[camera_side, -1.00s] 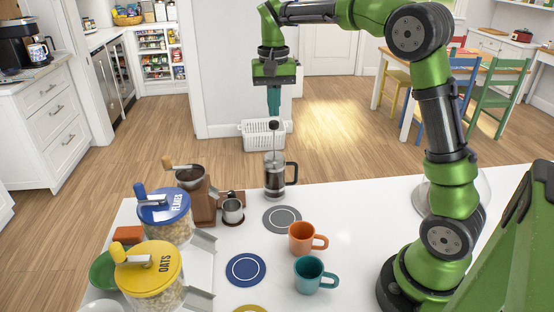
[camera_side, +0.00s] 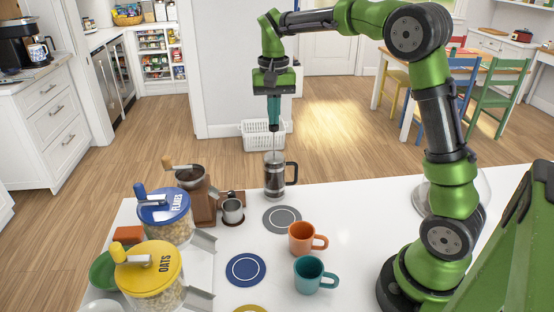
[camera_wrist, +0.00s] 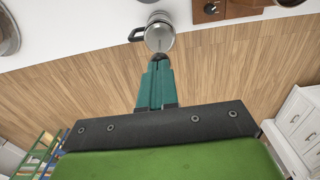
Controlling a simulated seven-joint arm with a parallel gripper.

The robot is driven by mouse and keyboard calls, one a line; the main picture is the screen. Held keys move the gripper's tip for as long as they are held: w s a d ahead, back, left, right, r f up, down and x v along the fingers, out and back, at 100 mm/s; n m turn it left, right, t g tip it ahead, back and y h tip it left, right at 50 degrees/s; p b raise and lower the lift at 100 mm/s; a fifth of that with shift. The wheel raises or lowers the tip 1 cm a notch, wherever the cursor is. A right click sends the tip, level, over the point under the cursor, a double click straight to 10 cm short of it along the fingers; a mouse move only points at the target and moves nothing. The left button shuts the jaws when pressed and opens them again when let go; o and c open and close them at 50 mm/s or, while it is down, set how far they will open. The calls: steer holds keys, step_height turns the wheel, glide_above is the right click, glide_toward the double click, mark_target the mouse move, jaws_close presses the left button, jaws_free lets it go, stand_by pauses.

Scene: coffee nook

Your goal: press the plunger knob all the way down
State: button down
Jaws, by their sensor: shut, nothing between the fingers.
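The French press (camera_side: 274,176) stands upright at the far edge of the white counter, with its dark handle to the right. Its thin plunger rod rises from the lid, and the dark plunger knob (camera_side: 274,128) sits at its top, right at the fingertips. My gripper (camera_side: 274,122) points straight down above the press, its teal fingers shut with nothing between them. In the wrist view the shut fingers (camera_wrist: 158,68) reach toward the press (camera_wrist: 159,35), and the dark knob shows just past their tips. Whether they touch the knob is hard to tell.
A grey coaster (camera_side: 282,219), an orange mug (camera_side: 305,238) and a teal mug (camera_side: 313,275) lie nearer. Cereal jars (camera_side: 165,218) stand at left.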

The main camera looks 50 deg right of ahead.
mark_target(274, 131)
steer(key=shift+f, duration=3.4)
steer(key=shift+r, duration=3.1)
steer(key=shift+w, duration=0.1)
steer(key=s+a+n+t, duration=0.1)
steer(key=s+a+t, duration=0.1)
steer(key=s, duration=0.4)
steer(key=s+a+r+n+t+y, duration=0.1)
steer(key=s+a+n+t, duration=0.1)
steer(key=s+a, duration=0.3)
steer(key=s+a+r+n+t+y, duration=0.1)
steer(key=s+a+n+t, duration=0.1)
steer(key=s, duration=0.7)
steer(key=shift+s+a+t, duration=0.2)
steer(key=shift+a+t, duration=0.4)
steer(key=shift+a, duration=0.45)
